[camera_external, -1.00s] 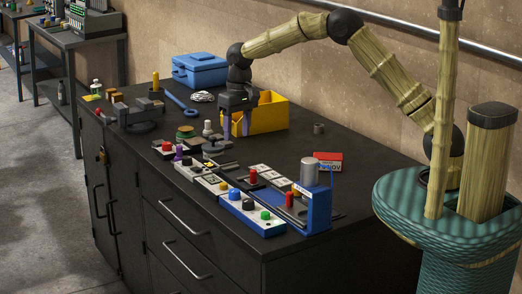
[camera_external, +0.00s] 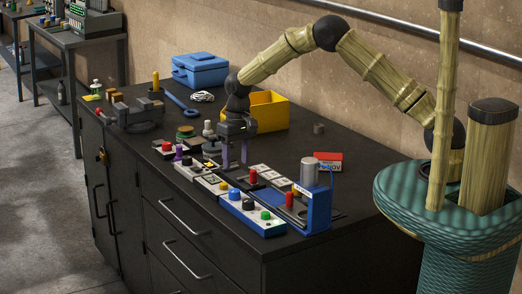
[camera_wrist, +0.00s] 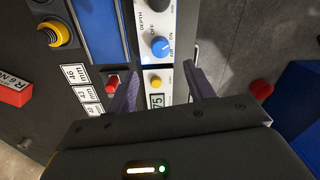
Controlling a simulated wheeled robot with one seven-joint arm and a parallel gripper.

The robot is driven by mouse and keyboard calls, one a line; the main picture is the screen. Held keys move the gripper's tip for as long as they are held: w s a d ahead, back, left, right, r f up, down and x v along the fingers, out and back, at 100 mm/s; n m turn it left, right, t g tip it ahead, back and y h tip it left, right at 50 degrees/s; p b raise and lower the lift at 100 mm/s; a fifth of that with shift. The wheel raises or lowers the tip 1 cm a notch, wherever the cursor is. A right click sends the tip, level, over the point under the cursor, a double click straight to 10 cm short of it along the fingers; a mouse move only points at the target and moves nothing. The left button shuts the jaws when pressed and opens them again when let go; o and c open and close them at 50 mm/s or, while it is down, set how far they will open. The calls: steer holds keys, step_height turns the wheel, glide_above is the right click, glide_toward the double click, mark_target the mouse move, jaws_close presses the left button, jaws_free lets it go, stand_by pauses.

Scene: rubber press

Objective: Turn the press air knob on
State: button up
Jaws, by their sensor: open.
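The air knob is a blue round knob (camera_wrist: 160,46) on a white panel (camera_wrist: 150,22), with OFF and ON printed beside it. The way it points is too small to tell. In the external view the blue knob (camera_external: 234,193) sits on the white and blue control box (camera_external: 252,214) at the bench's front edge. My gripper (camera_external: 235,161) is open and empty, pointing down above the bench, behind and apart from the knob. In the wrist view my gripper's (camera_wrist: 163,72) purple fingers straddle the panel strip just below the knob, touching nothing that I can see.
A blue press frame (camera_external: 318,210) with a metal cylinder (camera_external: 310,172) stands right of the control box. A red box (camera_external: 328,160) lies behind it. A yellow bin (camera_external: 269,112) is behind my gripper. Small button boxes (camera_external: 212,184) line the bench front.

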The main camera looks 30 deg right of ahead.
mark_target(235, 190)
steer(key=f, duration=0.3)
steer(key=f+p, duration=0.1)
steer(key=f, duration=0.2)
steer(key=f+p, duration=0.1)
steer(key=f, duration=0.2)
steer(key=shift+a+f, duration=0.15)
steer(key=shift+a, duration=0.15)
steer(key=shift+s, duration=0.1)
